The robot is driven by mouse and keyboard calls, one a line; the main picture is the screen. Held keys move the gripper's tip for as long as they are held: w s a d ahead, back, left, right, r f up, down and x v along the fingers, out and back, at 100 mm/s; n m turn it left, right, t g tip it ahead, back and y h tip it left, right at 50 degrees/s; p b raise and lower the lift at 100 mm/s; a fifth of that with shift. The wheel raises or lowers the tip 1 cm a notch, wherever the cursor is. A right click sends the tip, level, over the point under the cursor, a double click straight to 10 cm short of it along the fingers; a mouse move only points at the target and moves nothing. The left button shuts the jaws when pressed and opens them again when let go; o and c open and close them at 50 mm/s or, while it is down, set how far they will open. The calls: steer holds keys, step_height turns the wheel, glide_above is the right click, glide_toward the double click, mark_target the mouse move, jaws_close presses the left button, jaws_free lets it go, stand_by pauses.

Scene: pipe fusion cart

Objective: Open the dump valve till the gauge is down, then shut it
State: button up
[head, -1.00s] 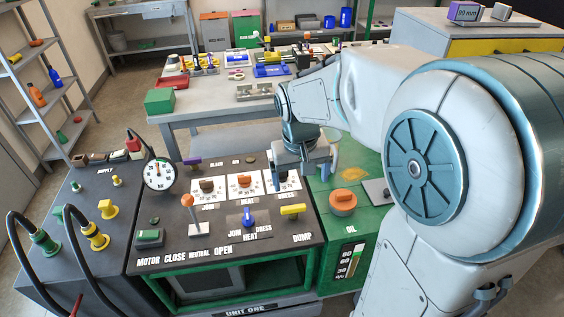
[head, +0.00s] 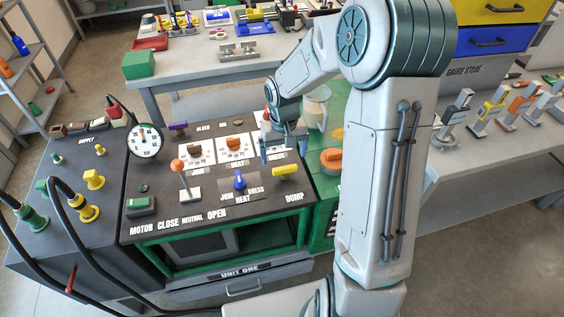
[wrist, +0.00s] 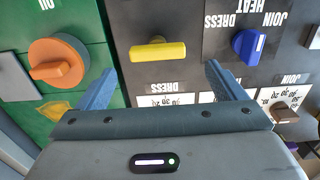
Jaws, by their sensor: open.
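The dump valve is a yellow bar handle (head: 286,171) at the right end of the dark panel, above the word DUMP. It also shows in the wrist view (wrist: 158,52), lying crosswise ahead of my fingers. The round white gauge (head: 145,142) stands at the panel's left back; its needle is too small to read surely.
A blue selector knob (head: 239,181) and an orange-topped lever (head: 178,168) stand left of the handle. The orange oil cap (head: 331,161) on the green tank (head: 322,188) is close on its right. Black hoses (head: 65,250) arch at the left.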

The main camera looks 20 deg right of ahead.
mark_target(284, 167)
steer(key=f, duration=0.4)
steer(key=shift+s+d, duration=0.15)
steer(key=shift+d, duration=0.1)
steer(key=shift+f, duration=0.45)
steer(key=shift+a, duration=0.15)
steer(key=c, duration=1)
